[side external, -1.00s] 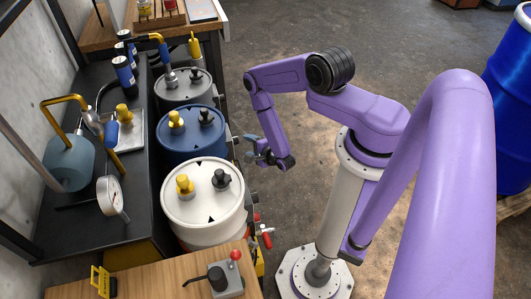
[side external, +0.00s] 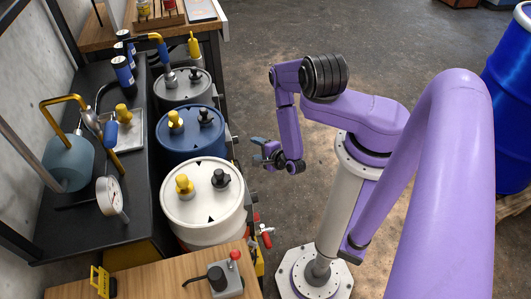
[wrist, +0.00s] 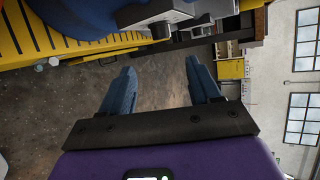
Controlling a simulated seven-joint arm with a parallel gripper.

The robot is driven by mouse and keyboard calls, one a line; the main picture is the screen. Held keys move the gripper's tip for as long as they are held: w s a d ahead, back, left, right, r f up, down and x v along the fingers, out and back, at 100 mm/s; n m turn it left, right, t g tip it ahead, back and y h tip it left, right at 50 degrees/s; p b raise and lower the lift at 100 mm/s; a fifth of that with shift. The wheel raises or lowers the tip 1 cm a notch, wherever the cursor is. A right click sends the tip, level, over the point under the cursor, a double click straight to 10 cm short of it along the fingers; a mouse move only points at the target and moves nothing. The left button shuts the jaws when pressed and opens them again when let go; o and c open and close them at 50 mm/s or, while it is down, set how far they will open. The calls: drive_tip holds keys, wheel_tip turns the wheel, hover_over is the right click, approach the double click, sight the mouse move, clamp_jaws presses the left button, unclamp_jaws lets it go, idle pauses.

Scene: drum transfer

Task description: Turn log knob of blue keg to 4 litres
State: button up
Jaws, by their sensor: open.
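The blue keg (side external: 178,151) stands between a white and a grey keg in the side view, with a yellow fitting (side external: 176,119) and a black fitting (side external: 205,114) on its lid. A small grey part (side external: 233,140) sticks out from its right side; I cannot read any scale on it. My gripper (side external: 258,152) is open and empty, to the right of the blue keg and apart from it. In the wrist view both blue fingers (wrist: 162,82) are spread with floor between them. A grey fitting (wrist: 158,14) beside a blue surface shows at the top there.
The white keg (side external: 203,205) and grey keg (side external: 182,88) flank the blue one. A red-handled valve (side external: 266,234) juts out at the white keg's lower right. A wooden table (side external: 165,275) stands in front. The floor between the kegs and my base is clear.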

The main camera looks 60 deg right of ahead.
drive_tip(key=v, duration=0.4)
drive_tip(key=shift+s+a+r, duration=0.1)
drive_tip(key=shift+r, duration=0.05)
idle(0.4)
drive_tip(key=shift+r, duration=0.1)
idle(0.4)
drive_tip(key=n+g+y, duration=0.4)
drive_tip(key=n+y, duration=0.5)
drive_tip(key=n, duration=2.5)
approach(234, 140)
drive_tip(key=d+f+x, duration=0.1)
drive_tip(key=x, duration=0.7)
drive_tip(key=shift+d+g, duration=0.2)
drive_tip(key=shift+g, duration=0.1)
